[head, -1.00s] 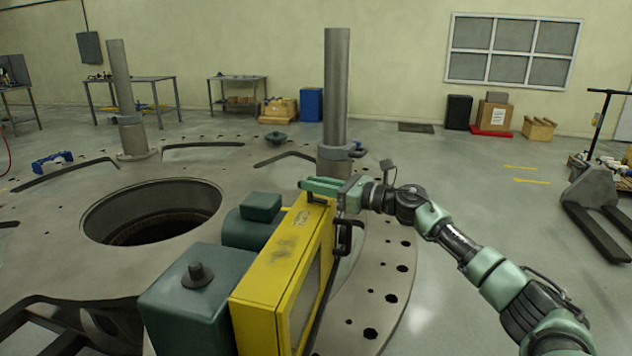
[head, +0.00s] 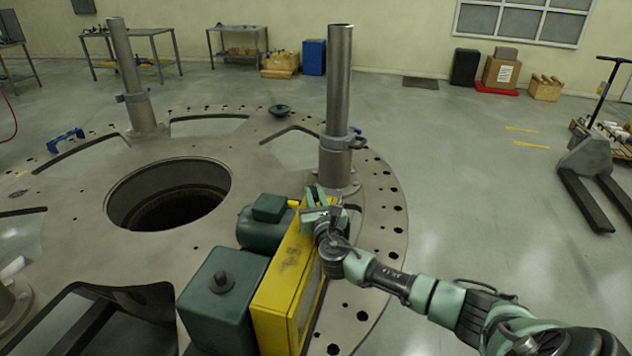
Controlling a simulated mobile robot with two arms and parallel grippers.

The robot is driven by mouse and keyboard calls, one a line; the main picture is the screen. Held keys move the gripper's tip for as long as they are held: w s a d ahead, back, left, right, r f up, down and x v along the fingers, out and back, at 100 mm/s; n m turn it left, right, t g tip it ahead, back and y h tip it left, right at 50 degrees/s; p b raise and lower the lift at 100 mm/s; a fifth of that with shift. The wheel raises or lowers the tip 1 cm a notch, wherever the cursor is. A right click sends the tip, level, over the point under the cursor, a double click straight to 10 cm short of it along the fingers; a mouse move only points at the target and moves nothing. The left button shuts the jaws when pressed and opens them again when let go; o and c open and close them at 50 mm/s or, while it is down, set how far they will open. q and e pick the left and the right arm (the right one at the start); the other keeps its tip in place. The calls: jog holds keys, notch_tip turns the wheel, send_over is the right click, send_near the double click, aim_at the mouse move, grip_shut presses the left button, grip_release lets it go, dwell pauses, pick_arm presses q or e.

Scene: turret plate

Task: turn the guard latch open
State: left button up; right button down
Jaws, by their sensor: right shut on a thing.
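The yellow guard (head: 281,287) stands upright on the turret plate, beside the green motor housing and gearbox. My right gripper (head: 315,196) is at the far upper end of the guard, its fingers pointing away toward the post. It is shut on the guard latch, which is mostly hidden by the fingers and wrist. A small yellow piece (head: 293,203) shows just left of the fingers. How far the latch is turned cannot be told. My left gripper is out of view.
The round turret plate (head: 215,263) has a large central hole (head: 168,194) and several cut-outs. A grey post (head: 338,90) with a collar stands just beyond my right gripper. A green box (head: 222,300) sits left of the guard. The floor to the right is clear up to a pallet jack (head: 590,175).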

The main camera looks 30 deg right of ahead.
jog(key=m+g+h, duration=0.1)
jog(key=m+h, duration=0.1)
jog(key=h, duration=0.1)
jog(key=m+g+h, duration=0.1)
jog(key=shift+w+a+f+g+h, duration=0.1)
jog(key=shift+w+a+g+h, duration=0.05)
jog(key=shift+a+g+h, duration=0.15)
jog(key=shift+w+m+g+h+b, duration=0.1)
jog(key=shift+m+g+h+b, duration=0.45)
jog(key=shift+m+g+h, duration=0.5)
jog(key=shift+m, duration=0.25)
jog(key=c, duration=1.4)
grip_release()
jog(key=shift+o, duration=0.2)
jog(key=b+v, duration=0.2)
jog(key=v, duration=0.5)
jog(key=shift+a, duration=0.35)
